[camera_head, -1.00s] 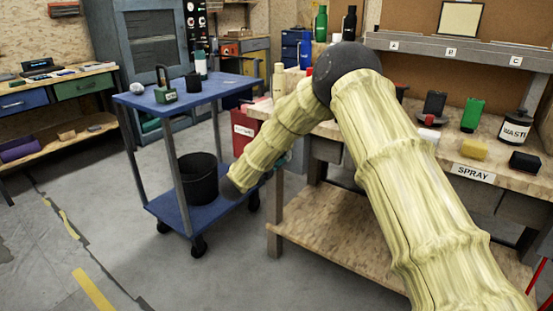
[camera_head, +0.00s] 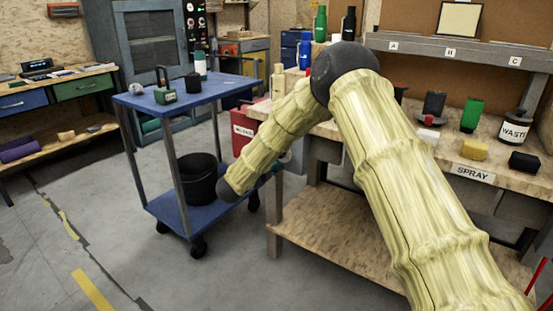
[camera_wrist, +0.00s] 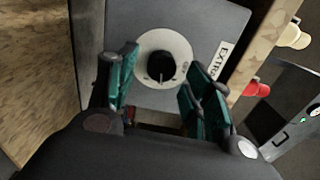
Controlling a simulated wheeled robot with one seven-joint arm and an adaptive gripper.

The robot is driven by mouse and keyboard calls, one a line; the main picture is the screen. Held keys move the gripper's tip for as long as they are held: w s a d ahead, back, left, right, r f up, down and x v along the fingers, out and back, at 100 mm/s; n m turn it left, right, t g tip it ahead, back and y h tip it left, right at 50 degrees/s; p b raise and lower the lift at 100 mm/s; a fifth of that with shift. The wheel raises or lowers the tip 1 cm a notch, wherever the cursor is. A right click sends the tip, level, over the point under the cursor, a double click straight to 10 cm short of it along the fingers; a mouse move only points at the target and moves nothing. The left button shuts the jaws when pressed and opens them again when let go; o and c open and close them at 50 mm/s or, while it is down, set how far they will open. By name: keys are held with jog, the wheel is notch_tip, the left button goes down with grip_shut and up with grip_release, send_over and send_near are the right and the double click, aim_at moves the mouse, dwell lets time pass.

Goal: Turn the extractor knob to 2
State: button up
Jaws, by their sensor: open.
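The extractor knob (camera_wrist: 160,66) is black and round, on a pale dial disc (camera_wrist: 180,46) on a grey panel (camera_wrist: 130,20), in the wrist view. A white label beginning "EXTR" (camera_wrist: 222,58) is on the panel to its right. The numbers on the dial are too small to read. My gripper (camera_wrist: 160,82) is open, with one teal-padded finger left of the knob and the other to its right. I cannot tell how far the fingertips are from the panel. In the head view my arm hides the gripper, and I cannot make out the knob there.
A wooden board (camera_wrist: 40,60) lies left of the panel in the wrist view. A red knob-like part (camera_wrist: 256,88) is to the right. In the head view, a blue trolley (camera_head: 222,92) stands left of the workbench (camera_head: 400,150), with open floor in front.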

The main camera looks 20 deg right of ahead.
jog(key=v, duration=1.1)
